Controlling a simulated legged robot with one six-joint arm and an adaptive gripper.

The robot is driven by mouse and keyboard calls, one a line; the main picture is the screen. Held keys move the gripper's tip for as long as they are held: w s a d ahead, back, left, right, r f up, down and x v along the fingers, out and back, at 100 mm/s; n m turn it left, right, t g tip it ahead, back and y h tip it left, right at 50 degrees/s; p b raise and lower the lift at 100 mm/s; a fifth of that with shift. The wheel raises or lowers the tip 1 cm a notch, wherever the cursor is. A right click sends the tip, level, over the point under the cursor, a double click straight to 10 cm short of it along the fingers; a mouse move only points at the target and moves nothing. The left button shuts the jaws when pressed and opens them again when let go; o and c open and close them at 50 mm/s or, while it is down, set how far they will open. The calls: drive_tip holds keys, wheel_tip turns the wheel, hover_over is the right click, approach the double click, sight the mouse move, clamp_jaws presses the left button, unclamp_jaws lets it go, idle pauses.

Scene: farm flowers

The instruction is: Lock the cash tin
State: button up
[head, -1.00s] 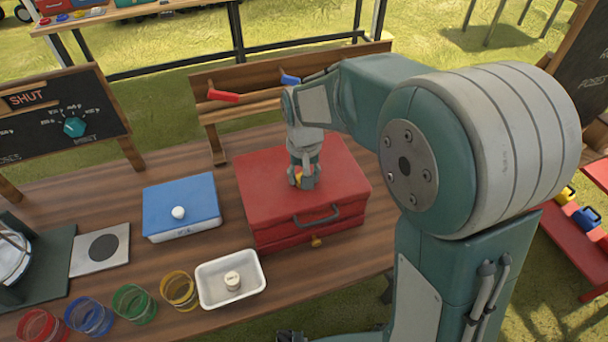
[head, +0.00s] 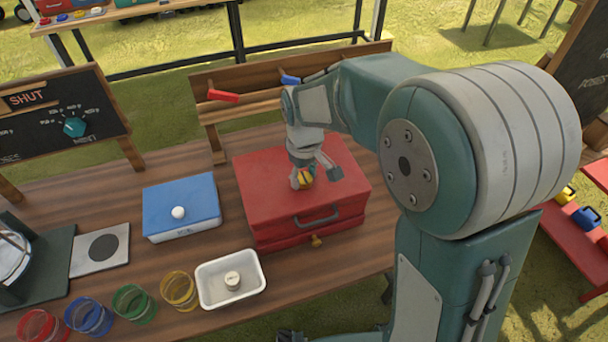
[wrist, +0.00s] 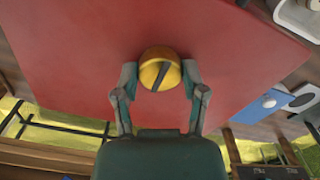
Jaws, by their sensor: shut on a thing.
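The red cash tin (head: 265,185) stands shut on the wooden table, with a grey handle (head: 316,216) and a small brass piece (head: 316,241) on its front. A round yellow knob (wrist: 157,70) with a dark slanted bar sits on the tin's lid; it also shows in the head view (head: 306,179). My gripper (head: 315,176) is over the lid with its fingers on either side of the knob, shut on it. The wrist view shows the two fingertips (wrist: 159,77) at the knob's sides. I cannot tell whether the tin is locked.
A blue box (head: 180,200) with a white ball-like knob stands left of the tin. A white tray (head: 255,262) and several coloured glass cups (head: 135,304) are at the front. A wooden rack (head: 210,75) with red and blue pieces stands behind. A blackboard reading SHUT (head: 85,88) is at left.

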sight(303, 177)
idle(0.4)
drive_tip(key=o, duration=1.2)
drive_tip(key=shift+c, duration=0.2)
drive_tip(key=shift+a, duration=0.1)
wheel_tip(303, 177, up, 12)
drive_tip(key=shift+w+f, duration=0.1)
drive_tip(key=s+d+m+t, duration=0.2)
drive_tip(key=s+d+m, duration=0.2)
drive_tip(key=s, duration=0.5)
drive_tip(key=s+d+r+m+t, duration=0.1)
drive_tip(key=s+d+m+t, duration=0.2)
drive_tip(key=s+d, duration=0.5)
drive_tip(key=shift+s+d+r+m+t, duration=0.2)
drive_tip(key=shift+s+d+m+t, duration=0.15)
drive_tip(key=shift+s, duration=0.8)
